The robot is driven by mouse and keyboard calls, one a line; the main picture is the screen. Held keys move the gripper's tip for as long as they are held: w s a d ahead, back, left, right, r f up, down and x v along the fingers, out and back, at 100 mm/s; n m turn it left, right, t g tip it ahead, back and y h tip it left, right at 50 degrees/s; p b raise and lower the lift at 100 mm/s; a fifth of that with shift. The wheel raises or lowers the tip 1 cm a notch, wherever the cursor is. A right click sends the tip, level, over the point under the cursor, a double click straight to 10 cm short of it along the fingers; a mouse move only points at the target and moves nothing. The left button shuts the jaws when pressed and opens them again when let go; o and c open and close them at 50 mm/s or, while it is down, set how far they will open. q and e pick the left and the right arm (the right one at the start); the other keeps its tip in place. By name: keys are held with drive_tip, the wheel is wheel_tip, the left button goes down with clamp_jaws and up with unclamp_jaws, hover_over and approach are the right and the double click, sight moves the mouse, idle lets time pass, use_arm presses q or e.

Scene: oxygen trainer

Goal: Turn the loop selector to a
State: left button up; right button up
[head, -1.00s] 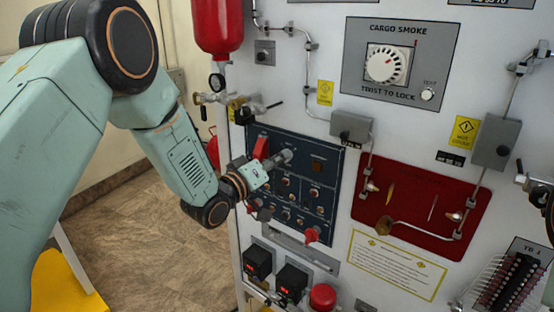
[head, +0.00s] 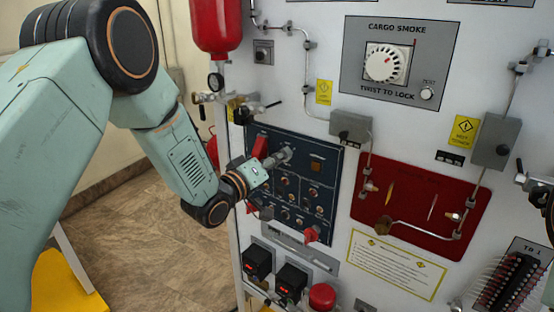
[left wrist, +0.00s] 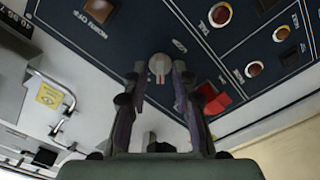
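The dark blue switch panel (head: 325,180) is on the left part of the white wall unit. My left gripper (head: 280,157) is at this panel's upper middle in the head view and covers what is behind it. In the left wrist view a small grey round knob (left wrist: 159,66), probably the loop selector, sits on the panel between the fingertips of my left gripper (left wrist: 159,72). The fingers stand apart on both sides of it, with a narrow gap seeming to show. The knob's lettering is not readable.
A red switch cover (head: 260,148) is close beside my left gripper and also shows in the left wrist view (left wrist: 217,103).

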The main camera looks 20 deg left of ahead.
use_arm(q)
drive_tip(key=shift+s, duration=0.1)
drive_tip(key=v, duration=1.2)
drive_tip(key=shift+r, duration=0.1)
idle(0.4)
drive_tip(key=s+f+m+g+y+b, duration=0.25)
drive_tip(key=s+f+g, duration=0.5)
drive_tip(key=f, duration=0.85)
drive_tip(key=s+f+m+g+y+b, duration=0.1)
drive_tip(key=s+f+g+y+b, duration=0.3)
drive_tip(key=s+f, duration=0.95)
drive_tip(key=s+f+g+b, duration=0.1)
drive_tip(key=s+f+b, duration=0.1)
drive_tip(key=s+f, duration=0.3)
drive_tip(key=s+f+m+g+b, duration=0.1)
drive_tip(key=s+f+g+b, duration=0.1)
drive_tip(key=s+f, duration=0.3)
drive_tip(key=s+f+g+b, duration=0.2)
drive_tip(key=s+f, duration=0.3)
drive_tip(key=shift+d+f+g, duration=0.15)
drive_tip(key=shift+d+g, duration=0.1)
drive_tip(key=shift+d, duration=0.1)
